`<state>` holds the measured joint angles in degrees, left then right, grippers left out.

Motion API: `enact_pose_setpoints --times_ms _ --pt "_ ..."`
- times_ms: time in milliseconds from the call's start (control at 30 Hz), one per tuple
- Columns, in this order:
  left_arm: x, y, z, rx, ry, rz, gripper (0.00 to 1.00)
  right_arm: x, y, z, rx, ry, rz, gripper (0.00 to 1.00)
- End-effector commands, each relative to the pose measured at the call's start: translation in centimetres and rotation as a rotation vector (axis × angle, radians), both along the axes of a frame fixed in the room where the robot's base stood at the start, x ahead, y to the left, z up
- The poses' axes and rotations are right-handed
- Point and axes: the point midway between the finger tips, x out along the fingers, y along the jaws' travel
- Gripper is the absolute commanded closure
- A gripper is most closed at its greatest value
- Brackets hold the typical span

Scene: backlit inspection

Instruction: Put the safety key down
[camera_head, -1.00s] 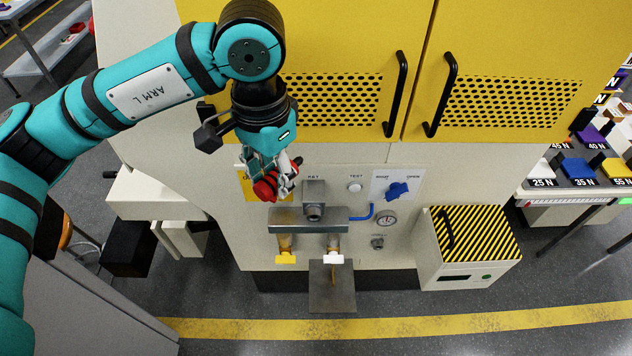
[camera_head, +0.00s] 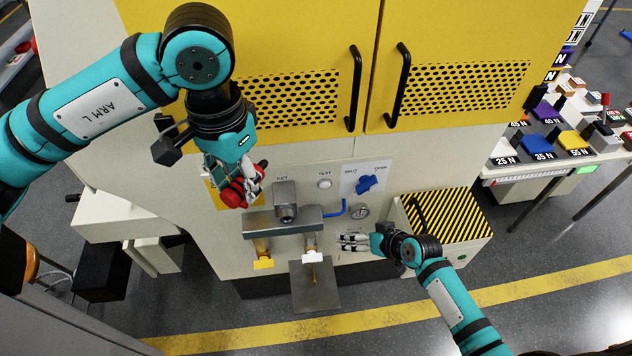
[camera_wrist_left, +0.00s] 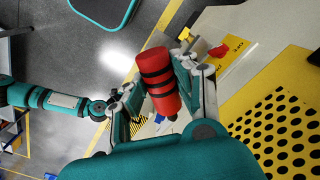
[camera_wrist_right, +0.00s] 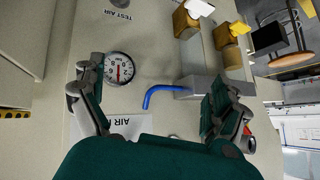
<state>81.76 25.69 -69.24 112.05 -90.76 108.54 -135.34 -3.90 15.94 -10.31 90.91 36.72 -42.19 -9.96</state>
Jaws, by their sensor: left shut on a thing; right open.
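The safety key appears to be the red cylinder with black bands (camera_wrist_left: 158,80), held between the fingers of my left gripper (camera_head: 240,184). Its red body (camera_head: 234,195) also shows in the head view, in front of the machine's panel and left of the grey block (camera_head: 285,204) under the KEY label. My right gripper (camera_head: 343,242) is open and empty, in front of the lower panel. In the right wrist view its fingers stand apart, with the pressure gauge (camera_wrist_right: 118,68) and blue pipe (camera_wrist_right: 161,92) beyond.
A grey ledge (camera_head: 330,215) juts from the panel, above yellow and white fittings and a small plate (camera_head: 314,290). A striped box (camera_head: 447,214) stands at the right. A table with labelled blocks (camera_head: 541,156) is farther right. Yellow doors with black handles (camera_head: 357,88) are above.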

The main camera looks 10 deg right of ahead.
Motion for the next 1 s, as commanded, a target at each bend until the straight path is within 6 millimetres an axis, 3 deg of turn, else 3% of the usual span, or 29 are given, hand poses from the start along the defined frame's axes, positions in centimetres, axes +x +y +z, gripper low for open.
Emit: enact_pose_setpoints --times_ms 33,267,433,600,800,1000 --pt "0.0 0.0 0.0 0.0 0.0 0.0 1.0 1.1 0.8 3.1 0.023 -0.044 0.03 0.0" --pt "0.0 0.0 0.0 0.0 0.0 0.0 1.0 2.3 5.0 16.1 0.118 -0.212 0.211 0.0" --pt "0.0 0.0 0.0 0.0 0.0 0.0 1.0 -0.1 8.3 25.4 0.16 -0.338 0.391 0.0" --pt "0.0 0.0 0.0 0.0 0.0 0.0 1.0 -4.8 11.2 32.7 0.169 -0.451 0.588 0.0" --pt "0.0 0.0 0.0 0.0 0.0 0.0 1.0 -9.8 13.1 37.1 0.154 -0.534 0.758 0.0" --pt "0.0 0.0 0.0 0.0 0.0 0.0 1.0 -11.5 14.0 38.2 0.149 -0.558 0.817 0.0"
